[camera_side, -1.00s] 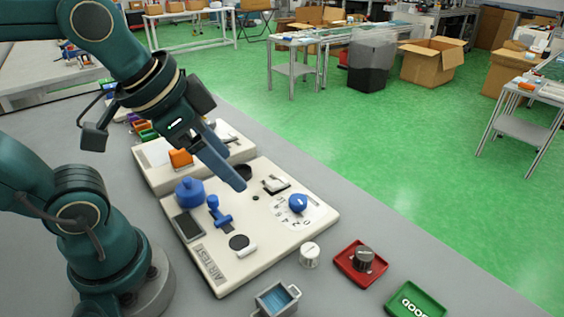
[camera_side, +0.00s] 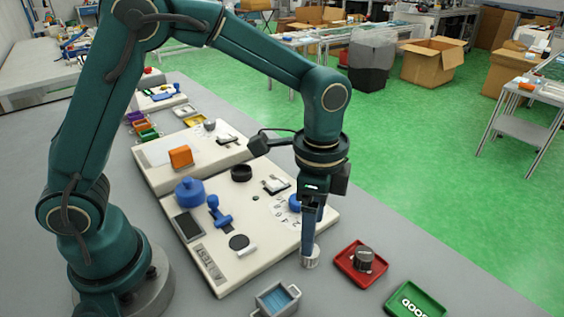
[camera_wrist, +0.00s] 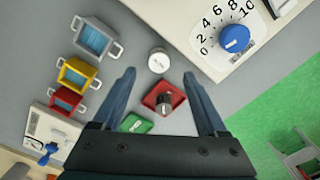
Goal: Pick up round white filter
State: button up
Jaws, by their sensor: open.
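The round white filter (camera_side: 312,262) stands on the grey table beside the near right edge of the cream test board. In the wrist view the white filter (camera_wrist: 158,60) shows its pale top, lying between and slightly beyond the fingertips. My gripper (camera_side: 309,250) points straight down at the filter in the side view, its blue fingers overlapping it there. In the wrist view my gripper (camera_wrist: 159,72) has its fingers spread wide with nothing held. I cannot tell whether the fingertips are around the filter or still above it.
A red tray (camera_side: 344,267) holding a dark grey round filter (camera_side: 363,258) stands right of the white one. A green tray (camera_side: 433,311) lies nearer the front. A grey handled bin (camera_side: 262,310) is at front left. The test board (camera_side: 262,262) carries a blue knob (camera_wrist: 235,38).

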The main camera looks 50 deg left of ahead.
jog(key=shift+f, duration=2.5)
grip_shut()
jog(key=shift+r, duration=0.1)
